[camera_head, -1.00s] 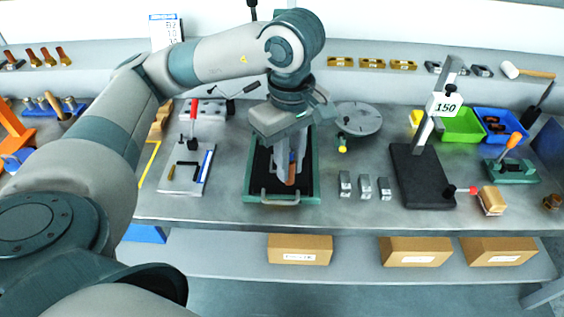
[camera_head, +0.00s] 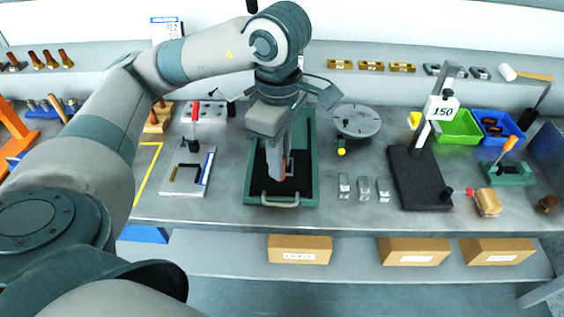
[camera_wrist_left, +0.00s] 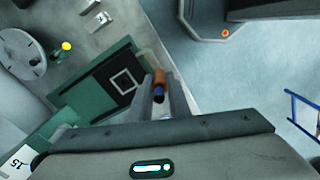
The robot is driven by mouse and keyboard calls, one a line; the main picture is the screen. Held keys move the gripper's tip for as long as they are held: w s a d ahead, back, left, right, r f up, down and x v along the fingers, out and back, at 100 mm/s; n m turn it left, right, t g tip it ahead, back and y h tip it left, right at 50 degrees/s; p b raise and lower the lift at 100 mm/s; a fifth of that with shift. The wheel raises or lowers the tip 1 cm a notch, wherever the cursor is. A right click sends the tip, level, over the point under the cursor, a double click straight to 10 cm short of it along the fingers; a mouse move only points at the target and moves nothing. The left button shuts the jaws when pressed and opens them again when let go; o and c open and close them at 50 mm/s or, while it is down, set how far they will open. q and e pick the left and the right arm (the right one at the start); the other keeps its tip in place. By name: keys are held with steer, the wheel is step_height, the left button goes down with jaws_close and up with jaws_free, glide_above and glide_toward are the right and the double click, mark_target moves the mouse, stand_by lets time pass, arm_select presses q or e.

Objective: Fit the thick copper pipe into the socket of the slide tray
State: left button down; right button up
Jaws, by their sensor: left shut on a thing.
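The slide tray (camera_head: 314,180) is a green frame with a dark bed and a front handle, on the bench in the head view. It also shows in the left wrist view (camera_wrist_left: 95,103). Its socket (camera_head: 290,164) is a small square outline on the dark bed, clearer in the wrist view (camera_wrist_left: 122,82). My left gripper (camera_head: 278,166) points down over the tray, shut on the copper pipe (camera_wrist_left: 159,77). In the wrist view the pipe is between the fingertips, to the right of the socket and apart from it in the picture. Its height above the bed is unclear. My right gripper is not in view.
Several metal blocks (camera_head: 364,188) stand right of the tray, near a black stand (camera_head: 418,180) marked 150. A round disc (camera_head: 357,120) lies behind them. A white board (camera_head: 188,172) with tools lies left of the tray. Green (camera_head: 461,127) and blue bins sit at right.

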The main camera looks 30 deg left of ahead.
arm_select(q)
steer(key=w+a+f+p, duration=0.1)
steer(key=w+a+f, duration=0.1)
steer(key=w, duration=0.1)
steer(key=w+a+f+p, duration=0.1)
steer(key=w+a+f, duration=0.1)
steer(key=w, duration=0.1)
steer(key=w+a+f+p, duration=0.2)
steer(key=w, duration=0.1)
steer(key=shift+w+f, duration=0.3)
steer(key=shift+f, duration=0.1)
steer(key=shift+f+p, duration=0.3)
step_height(320, 180, down, 3)
steer(key=shift+r+p, duration=0.1)
steer(key=shift+p, duration=0.7)
steer(key=shift+f, duration=0.25)
steer(key=shift+f, duration=0.15)
